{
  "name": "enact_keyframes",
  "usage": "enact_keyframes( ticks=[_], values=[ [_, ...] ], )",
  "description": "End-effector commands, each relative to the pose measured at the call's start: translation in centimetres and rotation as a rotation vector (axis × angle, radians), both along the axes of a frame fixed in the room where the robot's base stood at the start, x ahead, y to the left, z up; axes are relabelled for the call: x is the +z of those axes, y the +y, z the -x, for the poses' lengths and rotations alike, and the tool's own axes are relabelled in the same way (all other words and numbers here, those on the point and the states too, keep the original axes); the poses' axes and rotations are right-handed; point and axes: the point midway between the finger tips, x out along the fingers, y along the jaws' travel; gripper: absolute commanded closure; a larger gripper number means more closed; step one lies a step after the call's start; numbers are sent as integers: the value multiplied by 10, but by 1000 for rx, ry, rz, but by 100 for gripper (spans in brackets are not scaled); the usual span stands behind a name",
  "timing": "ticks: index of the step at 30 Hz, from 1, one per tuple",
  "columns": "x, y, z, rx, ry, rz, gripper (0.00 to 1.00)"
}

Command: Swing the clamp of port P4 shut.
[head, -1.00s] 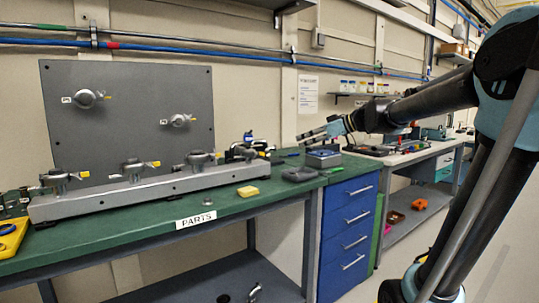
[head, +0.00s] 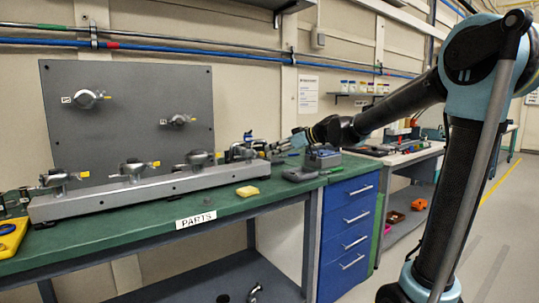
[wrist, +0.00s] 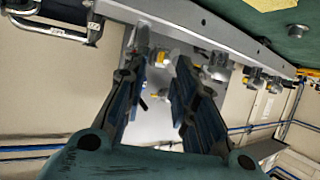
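A grey metal rail (head: 100,200) on the green bench carries several ports with clamps. The port at its right end, probably P4, has a dark metal clamp (head: 244,152) in the head view. The clamp looks swung open. My gripper (head: 270,148) is just right of the rail's end. In the wrist view my gripper (wrist: 163,68) has its fingers apart, nothing between them. Contact with the clamp is not visible.
A grey panel (head: 130,135) with two more ports stands behind the rail. A yellow sponge (head: 247,191) and a small metal part (head: 208,201) lie in front. A dark device (head: 300,174) and a grey box (head: 323,158) stand on the bench's right.

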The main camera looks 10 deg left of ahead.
Motion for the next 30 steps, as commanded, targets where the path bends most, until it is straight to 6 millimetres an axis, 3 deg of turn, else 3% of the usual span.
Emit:
enact_keyframes(
  ticks=[9,20,23,24,30],
  values=[
    [-13,30,-8,0,0,0,74],
    [-14,32,-8,0,0,0,74],
    [-14,32,-8,0,0,0,97],
    [-14,32,-8,0,0,0,100],
    [-14,29,-9,0,0,0,100]
  ],
)
